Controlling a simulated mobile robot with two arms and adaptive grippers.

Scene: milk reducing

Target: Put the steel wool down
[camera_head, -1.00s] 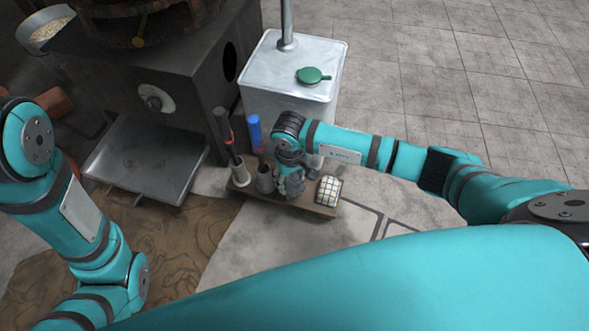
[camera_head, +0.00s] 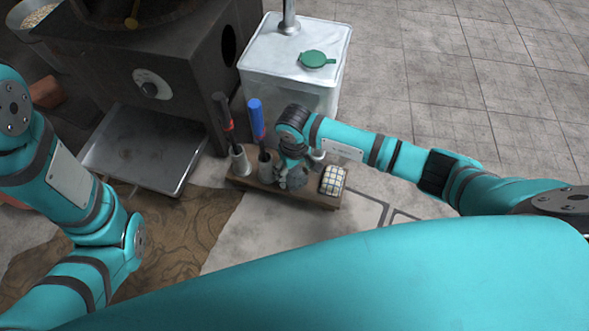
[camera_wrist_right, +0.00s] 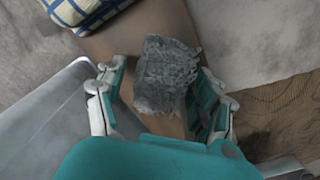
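The steel wool (camera_head: 294,177) is a rough grey clump low over the small wooden board (camera_head: 318,200), between the metal cups and the checked pad. It appears to rest on the board. My right gripper (camera_head: 288,160) is directly above it, pointing down. In the right wrist view the steel wool (camera_wrist_right: 165,75) lies between the spread fingers of my right gripper (camera_wrist_right: 162,82). A gap shows at the left finger; the right finger is close to the wool. My left arm shows at the left, but its gripper is out of view.
Metal cups with a red-and-black tool (camera_head: 224,118) and a blue-handled tool (camera_head: 257,120) stand left of the wool. A checked pad (camera_head: 333,180) lies at its right. A metal tray (camera_head: 145,150) is farther left.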

